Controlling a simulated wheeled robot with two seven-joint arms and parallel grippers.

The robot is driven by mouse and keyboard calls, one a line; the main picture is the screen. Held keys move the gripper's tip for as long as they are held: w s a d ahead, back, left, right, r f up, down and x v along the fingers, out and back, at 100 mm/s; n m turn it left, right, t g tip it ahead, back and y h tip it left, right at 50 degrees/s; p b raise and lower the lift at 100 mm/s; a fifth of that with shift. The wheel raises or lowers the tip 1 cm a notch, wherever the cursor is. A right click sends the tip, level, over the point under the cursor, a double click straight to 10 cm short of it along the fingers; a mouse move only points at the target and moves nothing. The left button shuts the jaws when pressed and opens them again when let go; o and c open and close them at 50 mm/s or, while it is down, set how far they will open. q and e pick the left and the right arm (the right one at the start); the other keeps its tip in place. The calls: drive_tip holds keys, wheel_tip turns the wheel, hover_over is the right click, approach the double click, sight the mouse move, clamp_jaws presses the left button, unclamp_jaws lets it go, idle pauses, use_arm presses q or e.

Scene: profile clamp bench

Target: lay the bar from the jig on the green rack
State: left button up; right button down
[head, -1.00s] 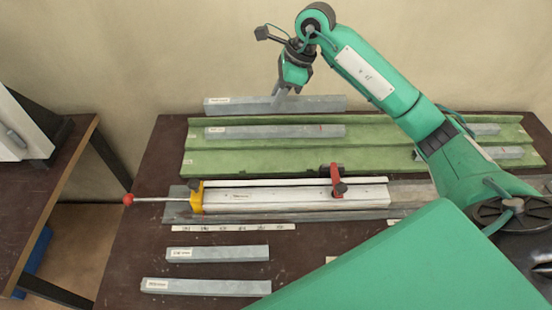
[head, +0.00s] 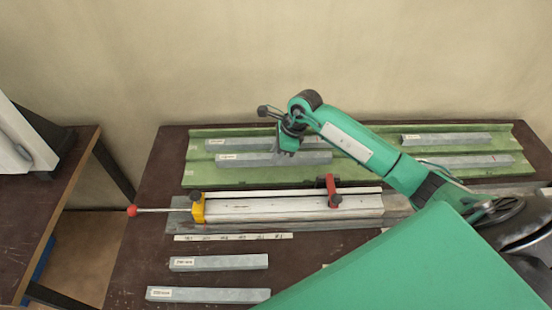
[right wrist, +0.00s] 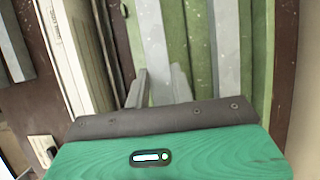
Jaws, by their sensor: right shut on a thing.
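The grey bar (head: 255,160) with a white label at its left end lies along the front groove of the green rack (head: 200,178), level or nearly so. I cannot tell whether its whole length touches the rack. My right gripper (head: 287,152) is above it, shut on the bar. In the right wrist view the fingers (right wrist: 160,92) straddle the bar (right wrist: 152,40). The jig (head: 270,207), with a yellow end stop and a red clamp, is in front of the rack. My left gripper is not in view.
Another grey bar (head: 240,143) lies behind, in the rack's back groove, and two more (head: 445,139) (head: 475,161) lie at its right. Two labelled bars (head: 220,263) (head: 210,295) and a scale strip (head: 235,237) lie on the table in front of the jig.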

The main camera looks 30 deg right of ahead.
wheel_tip(320, 180, down, 3)
drive_tip(key=shift+f+p, duration=0.15)
drive_tip(key=shift+p, duration=0.3)
drive_tip(key=shift+f, duration=0.1)
drive_tip(key=shift+f+b, duration=0.15)
drive_tip(key=shift+b, duration=0.15)
drive_tip(key=c, duration=1.2)
unclamp_jaws()
